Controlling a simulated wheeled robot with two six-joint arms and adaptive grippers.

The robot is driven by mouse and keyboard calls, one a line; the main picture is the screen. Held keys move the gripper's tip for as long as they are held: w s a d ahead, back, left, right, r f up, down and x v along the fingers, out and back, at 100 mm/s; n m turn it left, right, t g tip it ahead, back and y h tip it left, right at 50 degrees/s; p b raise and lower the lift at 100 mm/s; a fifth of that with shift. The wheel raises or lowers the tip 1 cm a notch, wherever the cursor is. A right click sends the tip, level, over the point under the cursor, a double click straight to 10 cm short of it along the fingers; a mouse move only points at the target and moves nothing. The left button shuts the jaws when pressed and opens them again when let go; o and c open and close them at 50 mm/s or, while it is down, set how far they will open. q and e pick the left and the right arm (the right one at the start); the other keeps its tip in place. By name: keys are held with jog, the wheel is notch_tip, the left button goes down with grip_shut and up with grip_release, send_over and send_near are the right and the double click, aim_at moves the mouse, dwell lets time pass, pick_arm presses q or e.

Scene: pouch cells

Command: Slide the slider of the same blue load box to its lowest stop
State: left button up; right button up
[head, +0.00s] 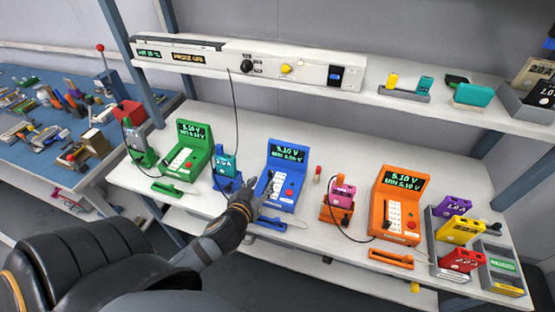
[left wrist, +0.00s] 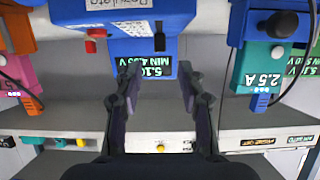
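The blue load box (head: 287,165) stands mid-table with its screen lit at 5.10 V. My left gripper (head: 262,193) is over the left part of its front face, hiding some of it. In the left wrist view the blue load box (left wrist: 185,12) is upside down at the top, with a black slider knob (left wrist: 160,42) and a red button (left wrist: 91,46). My left gripper (left wrist: 158,85) is open there, its fingers apart and empty, with the knob in line with the gap beyond the tips. I cannot tell the slider's height along its slot. My right gripper is in neither view.
A teal cell (head: 226,164) in a blue holder stands left of the box; a pink cell (head: 343,194) stands right. Green (head: 187,150) and orange (head: 399,205) load boxes are farther out. A low blue piece (head: 272,223) lies at the table's front edge. A dark cable (head: 234,110) hangs behind.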

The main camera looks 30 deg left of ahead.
aim_at(270, 173)
pick_arm(q)
jog(key=shift+r, duration=0.15)
jog(key=shift+x, duration=0.75)
jog(key=x, duration=0.4)
jog(key=shift+w+a, duration=0.1)
jog(key=shift+w, duration=0.1)
jog(key=x, duration=0.3)
jog(key=shift+w+p, duration=0.1)
jog(key=shift+p, duration=0.2)
jog(key=shift+w+f, duration=0.15)
jog(key=shift+f, duration=0.05)
jog(key=shift+c, duration=0.2)
jog(key=c, duration=0.7)
grip_shut()
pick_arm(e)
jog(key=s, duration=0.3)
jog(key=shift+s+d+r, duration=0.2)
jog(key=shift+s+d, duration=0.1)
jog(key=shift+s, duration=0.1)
